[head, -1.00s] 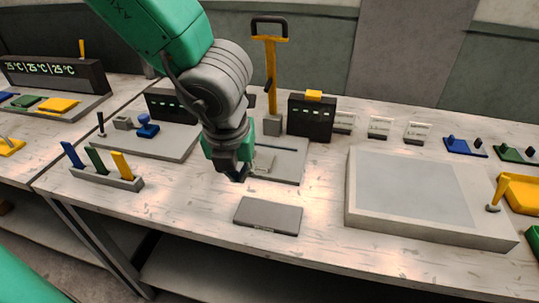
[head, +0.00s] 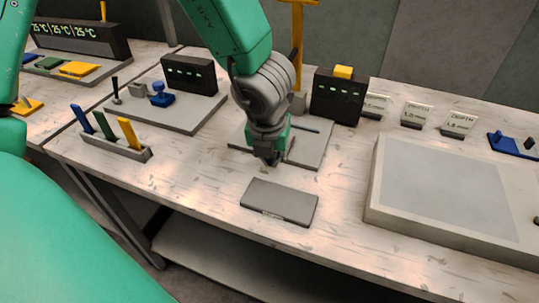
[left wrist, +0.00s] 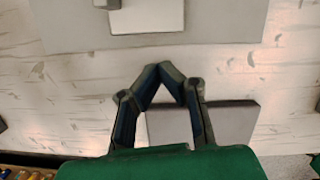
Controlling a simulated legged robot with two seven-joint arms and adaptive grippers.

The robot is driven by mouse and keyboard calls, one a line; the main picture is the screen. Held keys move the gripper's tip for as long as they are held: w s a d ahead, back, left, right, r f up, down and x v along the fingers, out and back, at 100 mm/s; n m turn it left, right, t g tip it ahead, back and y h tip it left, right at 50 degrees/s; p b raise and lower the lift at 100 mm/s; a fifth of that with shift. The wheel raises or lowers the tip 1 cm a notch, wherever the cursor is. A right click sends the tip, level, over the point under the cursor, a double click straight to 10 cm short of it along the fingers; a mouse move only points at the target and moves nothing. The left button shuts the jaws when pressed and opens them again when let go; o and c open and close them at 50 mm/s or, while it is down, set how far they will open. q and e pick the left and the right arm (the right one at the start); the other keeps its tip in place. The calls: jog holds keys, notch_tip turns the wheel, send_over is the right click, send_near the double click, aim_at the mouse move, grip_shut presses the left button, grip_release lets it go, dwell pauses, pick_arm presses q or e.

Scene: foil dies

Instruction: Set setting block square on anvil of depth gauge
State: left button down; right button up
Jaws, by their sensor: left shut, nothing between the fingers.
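The depth gauge has a grey base plate (head: 312,152), a yellow upright (head: 297,50) and a dark display box (head: 338,97) with green marks. In the left wrist view a pale square piece (left wrist: 147,16) lies on that plate (left wrist: 225,32); I cannot tell whether it is the anvil or the setting block. My left gripper (head: 272,161) is shut and empty, pointing down at the plate's front edge and hiding part of it. Its fingertips meet in the left wrist view (left wrist: 160,72), apart from the pale piece. My right gripper is not in view.
A flat grey slab (head: 279,201) lies in front of the gauge. A wide grey slab with a pale top (head: 455,195) stands at right. Labelled cards (head: 411,115) line the back. A rack of coloured sticks (head: 115,146) and another instrument (head: 170,110) stand left.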

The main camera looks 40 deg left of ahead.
pick_arm(q)
jog(key=shift+w+a+r, duration=0.15)
jog(key=shift+w+a, duration=0.05)
jog(key=shift+w, duration=0.25)
jog(key=shift+w+a+r, duration=0.15)
jog(key=shift+w, duration=0.3)
jog(key=shift+w+a+f+p, duration=0.1)
jog(key=shift+w+a+p, duration=0.05)
jog(key=shift+w+p, duration=0.15)
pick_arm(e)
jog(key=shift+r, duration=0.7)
pick_arm(q)
jog(key=shift+w+a+r+p, duration=0.1)
jog(key=shift+w+a+p, duration=0.1)
jog(key=shift+w+p, duration=0.35)
jog(key=shift+w+a+r+p, duration=0.1)
jog(key=shift+w+a+p, duration=0.1)
jog(key=shift+w+p, duration=0.3)
jog(key=shift+w+a+f, duration=0.15)
jog(key=shift+w+a, duration=0.05)
jog(key=shift+w, duration=0.25)
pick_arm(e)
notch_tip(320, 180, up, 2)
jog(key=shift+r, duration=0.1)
pick_arm(q)
jog(key=shift+s+a+f, duration=0.1)
jog(key=shift+s, duration=0.05)
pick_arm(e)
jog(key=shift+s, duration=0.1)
